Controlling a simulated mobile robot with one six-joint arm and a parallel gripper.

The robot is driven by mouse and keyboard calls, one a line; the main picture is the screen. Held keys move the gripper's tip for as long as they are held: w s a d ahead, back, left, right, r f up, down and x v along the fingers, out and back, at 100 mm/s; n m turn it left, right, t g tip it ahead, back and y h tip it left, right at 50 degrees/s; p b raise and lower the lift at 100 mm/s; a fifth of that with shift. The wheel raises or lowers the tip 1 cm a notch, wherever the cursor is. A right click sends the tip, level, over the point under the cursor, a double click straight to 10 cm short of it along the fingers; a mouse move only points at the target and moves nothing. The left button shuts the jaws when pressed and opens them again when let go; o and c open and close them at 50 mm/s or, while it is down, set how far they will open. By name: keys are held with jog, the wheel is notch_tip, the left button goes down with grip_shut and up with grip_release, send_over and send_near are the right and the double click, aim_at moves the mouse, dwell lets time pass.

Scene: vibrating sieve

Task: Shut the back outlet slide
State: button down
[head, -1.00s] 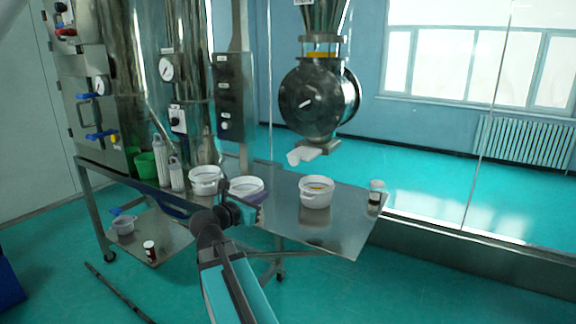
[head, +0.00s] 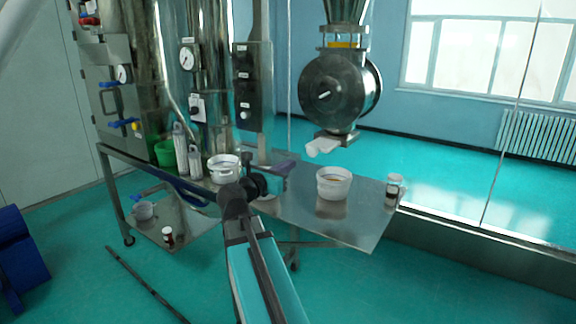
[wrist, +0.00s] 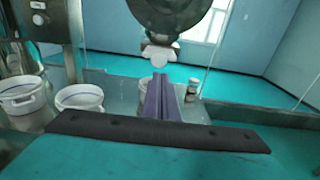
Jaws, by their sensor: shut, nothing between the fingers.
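The round steel sieve drum (head: 340,95) hangs over the table at the back. A steel outlet (head: 336,137) with a white spout (head: 322,147) sits under it. The drum (wrist: 180,12) and white spout (wrist: 158,54) also show at the top of the wrist view. I cannot make out a separate slide plate or how far it is open. My gripper (head: 290,163) has purple fingers, shut and empty, above the table, left of the spout and apart from it. In the wrist view the fingers (wrist: 163,82) point towards the spout, below it.
A white tub (head: 334,185) stands on the steel table (head: 365,222) below the spout. A small jar (head: 394,188) is at the table's right end. Another white tub (head: 223,168) and bottles stand left. A glass wall is behind.

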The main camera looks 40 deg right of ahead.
aim_at(311, 152)
jog(key=p+x, duration=0.3)
jog(key=x, duration=0.9)
jog(key=shift+d+p, duration=0.2)
jog(key=shift+p, duration=0.1)
jog(key=shift+w, duration=0.15)
